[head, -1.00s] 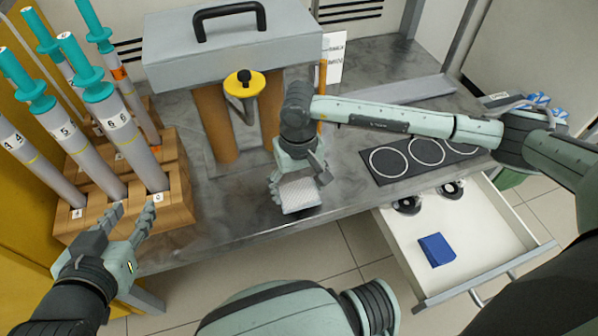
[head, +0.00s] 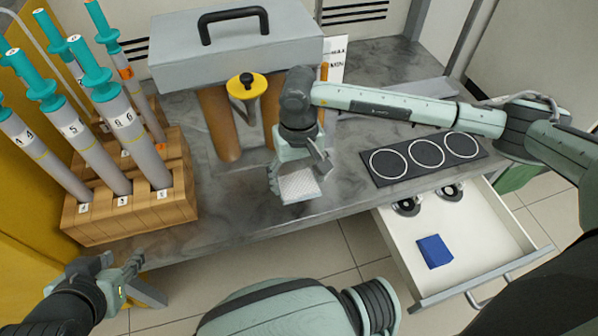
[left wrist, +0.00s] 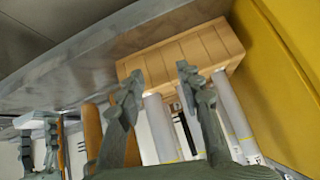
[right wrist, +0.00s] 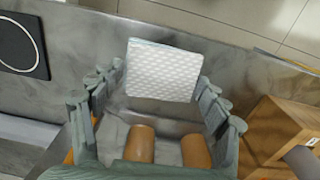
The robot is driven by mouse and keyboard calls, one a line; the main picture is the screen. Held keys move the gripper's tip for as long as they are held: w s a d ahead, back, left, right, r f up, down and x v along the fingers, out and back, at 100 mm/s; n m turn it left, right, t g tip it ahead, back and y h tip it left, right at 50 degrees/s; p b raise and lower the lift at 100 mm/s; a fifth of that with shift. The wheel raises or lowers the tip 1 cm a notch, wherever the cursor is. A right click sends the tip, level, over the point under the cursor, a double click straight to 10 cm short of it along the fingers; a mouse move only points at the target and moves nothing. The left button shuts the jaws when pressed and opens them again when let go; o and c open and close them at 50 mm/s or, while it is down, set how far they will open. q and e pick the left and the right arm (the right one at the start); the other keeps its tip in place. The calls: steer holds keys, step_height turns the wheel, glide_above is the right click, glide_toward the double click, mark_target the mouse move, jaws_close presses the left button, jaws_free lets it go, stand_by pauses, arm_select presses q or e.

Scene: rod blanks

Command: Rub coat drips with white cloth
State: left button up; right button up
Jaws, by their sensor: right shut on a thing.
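The white cloth (head: 299,187) is a folded, quilted pad held low near the bench's front edge. It also shows in the right wrist view (right wrist: 163,72). My right gripper (head: 300,172) is shut on it, one finger at each side. I cannot tell whether the cloth touches the bench top. No coat drips can be clearly made out; the bench around the cloth has mottled grey marks. My left gripper (head: 122,270) is open and empty, in front of the wooden rack (head: 130,218). Its fingers stand apart in the left wrist view (left wrist: 155,82).
Several grey tubes with teal handles (head: 120,120) lean in the rack. A grey box (head: 235,52) stands on brown cylinders (head: 218,125) behind the cloth. A black mat with white rings (head: 425,157) lies right. An open drawer (head: 480,230) holds a blue block (head: 435,251).

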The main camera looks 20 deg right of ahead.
arm_select(q)
steer(key=shift+g+y, duration=0.5)
steer(key=shift+g, duration=0.3)
steer(key=shift+s+a+f, duration=0.35)
steer(key=shift+s+a, duration=0.2)
steer(key=shift+s, duration=0.25)
steer(key=shift+s+a+f, duration=0.35)
steer(key=shift+s+a, duration=0.2)
steer(key=shift+s, duration=0.25)
